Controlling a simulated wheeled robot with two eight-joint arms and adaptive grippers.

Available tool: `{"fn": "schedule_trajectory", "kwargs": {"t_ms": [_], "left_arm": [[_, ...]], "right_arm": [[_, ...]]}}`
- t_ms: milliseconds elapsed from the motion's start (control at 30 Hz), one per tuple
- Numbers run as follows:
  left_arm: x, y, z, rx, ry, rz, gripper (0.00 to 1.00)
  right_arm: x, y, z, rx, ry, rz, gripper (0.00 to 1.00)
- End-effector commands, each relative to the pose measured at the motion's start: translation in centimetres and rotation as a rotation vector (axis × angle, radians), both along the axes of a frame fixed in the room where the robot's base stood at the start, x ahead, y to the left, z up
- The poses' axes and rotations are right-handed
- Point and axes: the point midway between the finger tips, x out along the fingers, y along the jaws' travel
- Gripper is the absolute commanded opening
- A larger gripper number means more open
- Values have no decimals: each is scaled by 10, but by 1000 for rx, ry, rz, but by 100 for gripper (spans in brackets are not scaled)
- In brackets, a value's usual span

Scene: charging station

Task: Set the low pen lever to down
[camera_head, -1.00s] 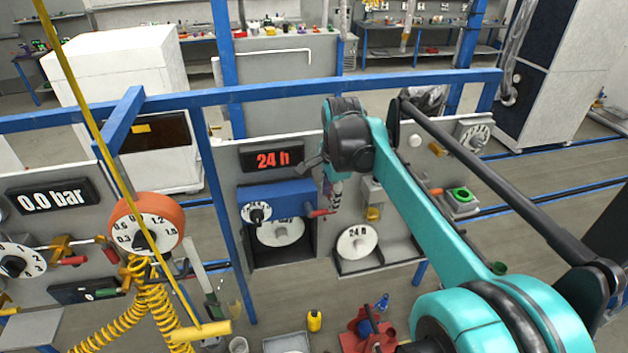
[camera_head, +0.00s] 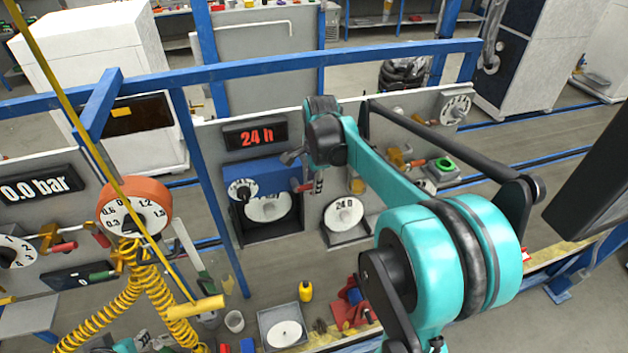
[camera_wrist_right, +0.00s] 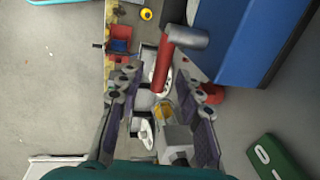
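The chart recorder is a blue box (camera_head: 262,182) under the red "24 h" display, with a white chart disc (camera_head: 268,208) below. A red-handled lever (camera_head: 305,187) sticks out from its right side. In the right wrist view a red lever handle (camera_wrist_right: 162,66) with a grey cylindrical end lies between the lines of my fingers. A second red handle or knob (camera_wrist_right: 210,93) is beside the right finger; no label tells which is the low pen lever. My right gripper (camera_head: 304,170) is open at the lever; contact is unclear. It shows open in the wrist view (camera_wrist_right: 163,92). Teal parts at the bottom left may be my left arm.
A second disc marked 24 (camera_head: 345,215) stands right of the recorder. A blue frame rail (camera_head: 290,72) crosses above the panels. The orange gauge (camera_head: 134,209) and yellow coiled hose (camera_head: 115,305) are to the left.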

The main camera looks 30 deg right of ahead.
Motion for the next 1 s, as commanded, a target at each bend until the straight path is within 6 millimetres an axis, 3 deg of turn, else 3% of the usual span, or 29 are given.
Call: {"fn": "schedule_trajectory", "kwargs": {"t_ms": [33,167,567,1000], "left_arm": [[0,0,0,0,0,0,30],[0,0,0,0,0,0,30],[0,0,-3,0,0,0,30],[0,0,-31,0,0,0,30]], "right_arm": [[0,0,0,0,0,0,33],[0,0,0,0,0,0,0],[0,-2,-2,29,-8,-2,0],[-1,-8,-19,310,-77,-5,0]]}}
